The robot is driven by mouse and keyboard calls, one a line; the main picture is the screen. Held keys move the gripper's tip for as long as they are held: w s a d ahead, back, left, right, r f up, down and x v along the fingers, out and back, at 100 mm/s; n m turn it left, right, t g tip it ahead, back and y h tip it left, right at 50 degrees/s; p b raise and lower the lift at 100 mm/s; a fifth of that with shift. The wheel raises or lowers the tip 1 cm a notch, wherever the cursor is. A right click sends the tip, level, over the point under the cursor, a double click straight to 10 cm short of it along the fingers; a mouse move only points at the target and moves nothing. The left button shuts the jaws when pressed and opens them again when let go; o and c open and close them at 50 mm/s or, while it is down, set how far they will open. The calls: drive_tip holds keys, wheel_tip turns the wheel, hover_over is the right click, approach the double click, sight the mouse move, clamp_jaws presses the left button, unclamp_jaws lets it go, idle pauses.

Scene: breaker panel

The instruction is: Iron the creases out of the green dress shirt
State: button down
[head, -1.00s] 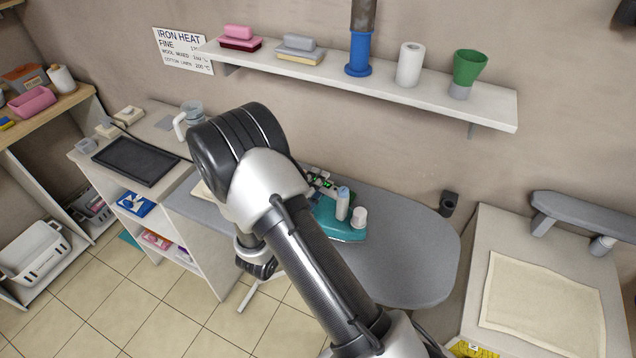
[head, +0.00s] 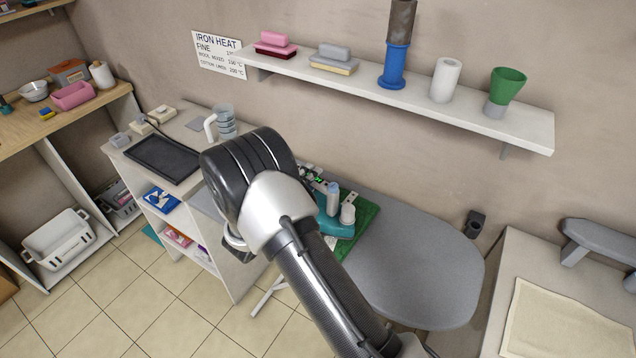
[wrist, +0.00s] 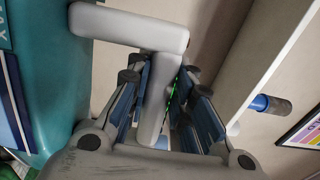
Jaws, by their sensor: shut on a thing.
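The teal iron (head: 337,226) stands on the ironing board (head: 425,265), partly hidden by my arm in the head view. The green dress shirt (head: 363,218) lies flat on the board and shows to the right of and behind the iron; its left part is hidden. In the wrist view my gripper (wrist: 160,85) is shut on the iron's grey handle (wrist: 130,22), one finger on each side. The iron's teal body (wrist: 60,75) fills the left of that view. I cannot tell whether the iron's sole touches the cloth, nor see creases.
A wall shelf (head: 520,128) above the board holds a blue stand (head: 394,65), a white roll (head: 446,80) and a green cup (head: 507,88). A side table (head: 495,335) with a cream cloth stands at right. The board's right end is clear.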

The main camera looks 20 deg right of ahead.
sight(321, 190)
drive_tip(key=shift+w+a+r, duration=0.15)
drive_tip(key=shift+w+a, duration=0.05)
drive_tip(key=shift+w, duration=0.1)
drive_tip(key=s+d+p, duration=0.1)
drive_tip(key=s, duration=0.1)
drive_tip(key=s+d+p, duration=0.1)
drive_tip(key=s+d, duration=0.1)
drive_tip(key=shift+s+d, duration=0.15)
drive_tip(key=shift+s, duration=0.25)
drive_tip(key=shift+s+d+f+p, duration=0.1)
drive_tip(key=shift+s+d+p, duration=0.1)
drive_tip(key=shift+s+d, duration=0.45)
drive_tip(key=shift+s+d+f+p, duration=0.2)
drive_tip(key=shift+s+d, duration=0.2)
drive_tip(key=shift+s, duration=0.5)
drive_tip(key=shift+s+d+f+p, duration=0.1)
drive_tip(key=shift+s+d+p, duration=0.1)
drive_tip(key=shift+s+d, duration=0.45)
drive_tip(key=shift+s+a, duration=0.1)
drive_tip(key=shift+a, duration=0.05)
drive_tip(key=shift+w+a+r+b, duration=0.15)
drive_tip(key=shift+w+a+b, duration=0.1)
drive_tip(key=shift+w+a, duration=1.05)
drive_tip(key=shift+w+a+r+b, duration=0.1)
drive_tip(key=shift+w+a+b, duration=0.15)
drive_tip(key=shift+w+a, duration=1.1)
drive_tip(key=shift+w+a+r+b, duration=0.2)
drive_tip(key=shift+w+a, duration=0.3)
drive_tip(key=shift+w, duration=1.55)
